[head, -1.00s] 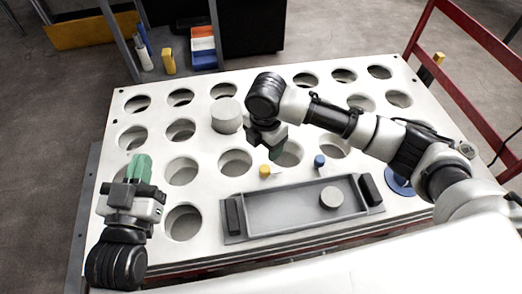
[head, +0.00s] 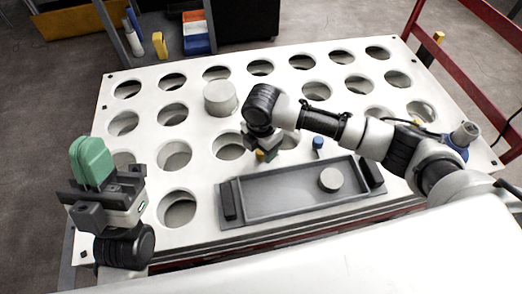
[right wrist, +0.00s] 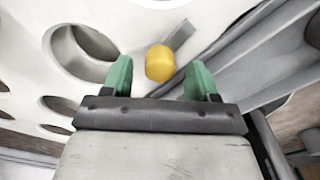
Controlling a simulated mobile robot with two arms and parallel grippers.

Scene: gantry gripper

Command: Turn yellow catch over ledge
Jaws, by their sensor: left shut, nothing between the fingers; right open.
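The yellow catch (head: 260,155) is a small knob at the back edge of the grey tray (head: 300,213), partly hidden by my right gripper in the head view. In the right wrist view the yellow catch (right wrist: 159,63) lies between the green fingertips, a little beyond them, with a gap on both sides. A thin grey strip (right wrist: 178,50) extends beside it. My right gripper (head: 266,156) is open and points down over the catch; its fingers also show in the right wrist view (right wrist: 160,80). My left gripper (head: 92,162) is shut and empty at the table's left side.
A blue catch (head: 318,143) stands to the right at the tray's back edge. A light round disc (head: 331,180) lies in the tray, between two black end blocks. A pale cylinder (head: 220,98) stands on the white table (head: 150,146), which has many round holes. A red rail (head: 470,60) runs at right.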

